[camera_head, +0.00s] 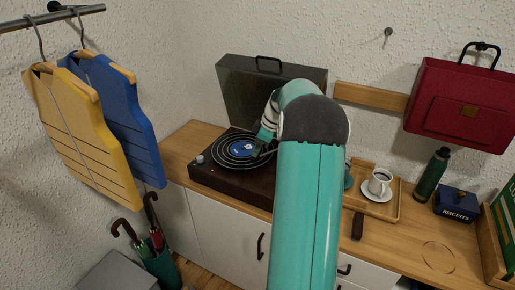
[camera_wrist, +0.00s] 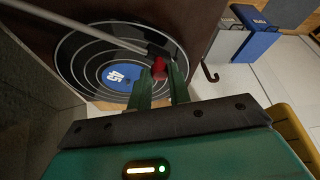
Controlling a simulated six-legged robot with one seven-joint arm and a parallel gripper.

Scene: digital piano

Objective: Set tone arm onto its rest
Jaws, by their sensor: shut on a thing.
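The turntable (camera_head: 225,180) is a dark brown box with its smoky lid (camera_head: 245,85) raised behind. A black record with a blue label (camera_head: 238,149) lies on its platter; it also fills much of the left of the wrist view (camera_wrist: 88,72). The tone arm (camera_wrist: 75,26) is a thin grey rod ending in a dark head with a red part, over the record's outer grooves. My gripper (camera_wrist: 159,75) is shut on the tone arm's head, the red part between its green fingers. Contact with the record cannot be told. The rest is not discernible; my arm hides the turntable's right side.
Right of my arm, a wooden tray (camera_head: 382,209) holds a cup and saucer (camera_head: 379,184). A green bottle (camera_head: 431,174), a blue biscuit tin (camera_head: 459,203) and a hanging red bag (camera_head: 462,108) are further right. Vests (camera_head: 82,135) hang at left.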

